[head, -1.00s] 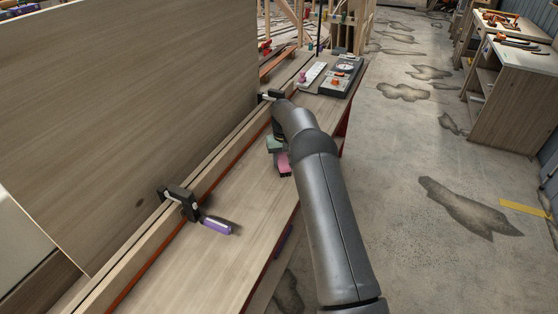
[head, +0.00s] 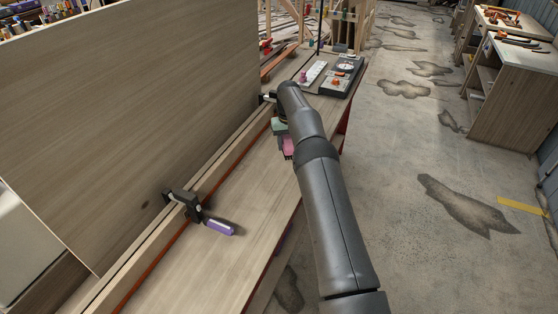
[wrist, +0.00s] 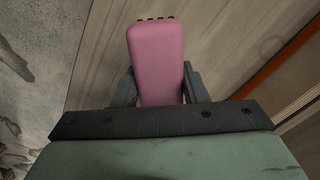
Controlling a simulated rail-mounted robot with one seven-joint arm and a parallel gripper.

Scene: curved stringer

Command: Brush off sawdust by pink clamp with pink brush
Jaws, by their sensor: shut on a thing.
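My gripper (wrist: 158,88) is shut on the pink brush (wrist: 157,60), with one dark finger on each side of its pink body. Dark bristle tips show at the brush's far end in the wrist view. In the head view the pink brush (head: 288,147) is above or at the bench top, just left of my forearm. A black clamp (head: 267,98) grips the far end of the upright board, just beyond my gripper. Its handle is hidden behind my arm, so its colour cannot be seen. I cannot make out sawdust beside it.
A nearer clamp with a purple handle (head: 218,227) sticks out over the bench (head: 222,262). The tall wooden panel (head: 130,120) stands along the left. A white tray (head: 313,75) and a dark tool case (head: 341,75) lie at the far end. The near bench top is mostly clear.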

